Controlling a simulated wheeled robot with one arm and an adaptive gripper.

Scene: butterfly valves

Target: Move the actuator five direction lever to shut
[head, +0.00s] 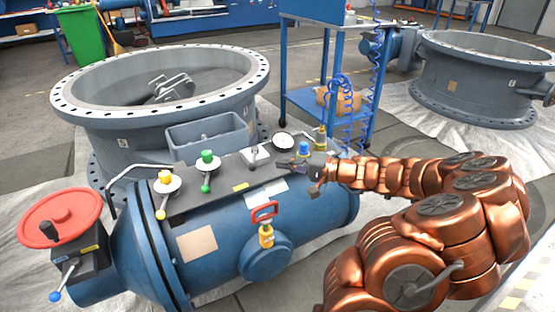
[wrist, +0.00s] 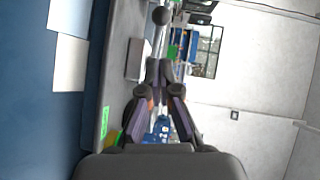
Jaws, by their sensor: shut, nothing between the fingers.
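A blue valve actuator (head: 215,240) lies across the front of the head view, with a grey top plate carrying several coloured levers and knobs. A yellow lever (head: 161,205), a green lever (head: 206,178) and a blue knob (head: 304,148) stand along the plate. I cannot read which one is lever five. My gripper (head: 284,163) is shut and empty, low over the plate's right part, close to the blue knob; contact is unclear. In the wrist view my gripper (wrist: 160,70) points towards a dark ball knob (wrist: 161,15), apart from it.
A red handwheel (head: 60,217) and blue-tipped lever (head: 57,294) are at left. A gauge (head: 283,140) is near my gripper. Large flanged valves (head: 160,110) and a blue cart (head: 330,62) stand behind.

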